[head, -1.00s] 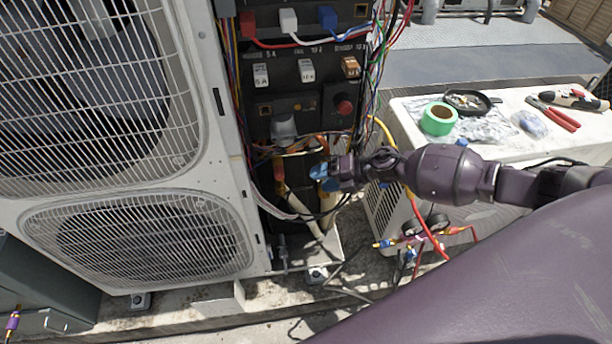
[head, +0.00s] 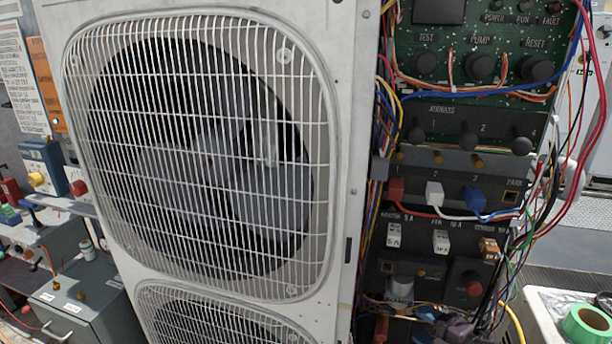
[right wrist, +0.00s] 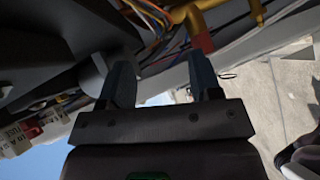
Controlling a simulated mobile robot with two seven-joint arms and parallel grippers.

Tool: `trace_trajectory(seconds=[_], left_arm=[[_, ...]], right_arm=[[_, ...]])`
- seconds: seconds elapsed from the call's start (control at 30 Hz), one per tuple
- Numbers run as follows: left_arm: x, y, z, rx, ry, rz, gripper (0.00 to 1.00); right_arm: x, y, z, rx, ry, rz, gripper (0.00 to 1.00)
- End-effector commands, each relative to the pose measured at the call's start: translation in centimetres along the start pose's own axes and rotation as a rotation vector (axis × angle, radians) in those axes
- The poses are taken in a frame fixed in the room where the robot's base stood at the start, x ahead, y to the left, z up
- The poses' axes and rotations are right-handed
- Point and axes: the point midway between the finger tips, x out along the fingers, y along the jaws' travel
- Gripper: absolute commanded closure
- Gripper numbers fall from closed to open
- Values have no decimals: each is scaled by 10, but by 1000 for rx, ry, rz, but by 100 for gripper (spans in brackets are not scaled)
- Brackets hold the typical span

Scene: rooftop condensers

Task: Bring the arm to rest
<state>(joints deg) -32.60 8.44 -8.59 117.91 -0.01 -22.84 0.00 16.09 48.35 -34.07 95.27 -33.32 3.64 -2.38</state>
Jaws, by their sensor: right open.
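My right gripper (head: 427,326) shows at the bottom edge of the head view, partly cut off. It is just below the lower control panel of the condenser unit (head: 352,120), among wires. In the right wrist view its two blue-grey fingers (right wrist: 162,80) are apart with nothing seen between them. Wires and a yellow pipe (right wrist: 195,22) lie beyond the fingertips. My left gripper is not in view.
The open panel (head: 470,130) has knobs, coloured plugs and breakers, with loose wires (head: 590,120) down its right side. A grey box (head: 75,300) and tools stand at left. Green tape (head: 588,326) sits on a white surface at lower right.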

Motion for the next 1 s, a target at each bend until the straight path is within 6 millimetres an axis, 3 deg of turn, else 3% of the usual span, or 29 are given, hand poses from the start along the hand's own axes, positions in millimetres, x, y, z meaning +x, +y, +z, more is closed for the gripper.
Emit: trace_trajectory(seconds=[0.27,0.6,0.8,1.0], left_arm=[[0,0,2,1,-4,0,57],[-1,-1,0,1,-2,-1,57],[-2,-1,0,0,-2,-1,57],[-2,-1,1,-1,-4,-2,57]], right_arm=[[-23,-21,-42,580,-211,110,42],[-105,-89,-83,1232,-477,161,42],[-162,-129,-102,1425,-614,209,42],[-195,-164,-119,1493,-709,196,42]])
